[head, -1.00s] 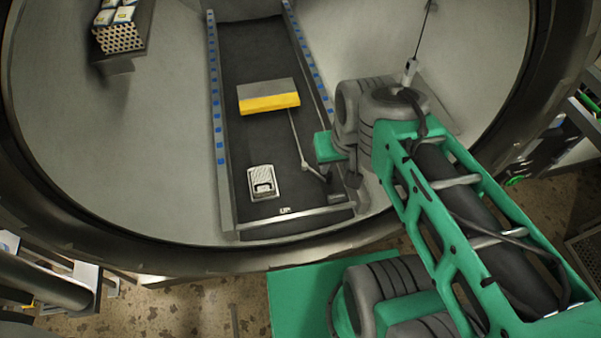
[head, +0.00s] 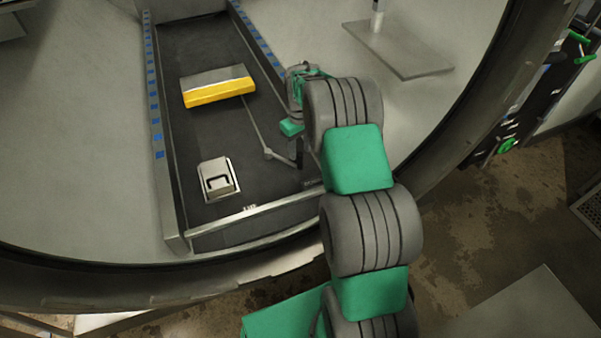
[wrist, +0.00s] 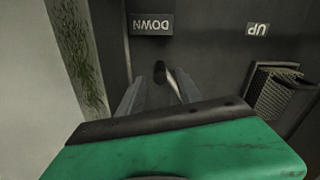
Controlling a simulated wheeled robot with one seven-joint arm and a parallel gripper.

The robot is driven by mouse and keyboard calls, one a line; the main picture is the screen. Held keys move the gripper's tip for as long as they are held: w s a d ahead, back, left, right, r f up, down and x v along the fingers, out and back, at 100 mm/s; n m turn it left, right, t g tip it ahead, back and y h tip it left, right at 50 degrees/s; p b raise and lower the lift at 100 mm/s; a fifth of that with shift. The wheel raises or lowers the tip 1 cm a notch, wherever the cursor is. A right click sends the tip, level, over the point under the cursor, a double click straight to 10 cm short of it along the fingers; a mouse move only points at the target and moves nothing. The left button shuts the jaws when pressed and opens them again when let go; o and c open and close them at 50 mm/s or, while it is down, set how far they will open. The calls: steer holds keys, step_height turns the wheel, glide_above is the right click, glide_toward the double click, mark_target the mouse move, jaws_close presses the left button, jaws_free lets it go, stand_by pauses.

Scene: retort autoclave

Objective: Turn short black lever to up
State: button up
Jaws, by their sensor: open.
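In the wrist view a small black knob (wrist: 159,72), which looks like the end of the short black lever, shows between my gripper's fingers. It is on the side of the DOWN label (wrist: 152,24), apart from the UP label (wrist: 258,30). My gripper (wrist: 160,88) is open, with one pale finger on each side of the knob's line; contact cannot be told. In the head view my gripper (head: 297,155) is low over the right side of the dark panel (head: 205,125), and my arm hides most of it. The UP label (head: 250,208) shows at the panel's front.
A pale box with a handle (head: 217,180) sits left of my gripper. A grey and yellow block (head: 218,86) lies farther back, with a thin jointed rod (head: 255,128) running from it towards my gripper. Metal rails border the panel inside the round chamber opening.

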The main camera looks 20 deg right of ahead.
mark_target(300, 163)
step_height(300, 163, down, 7)
steer(key=shift+f+b, duration=0.1)
steer(key=shift+b, duration=1)
jaws_close()
stand_by(0.5)
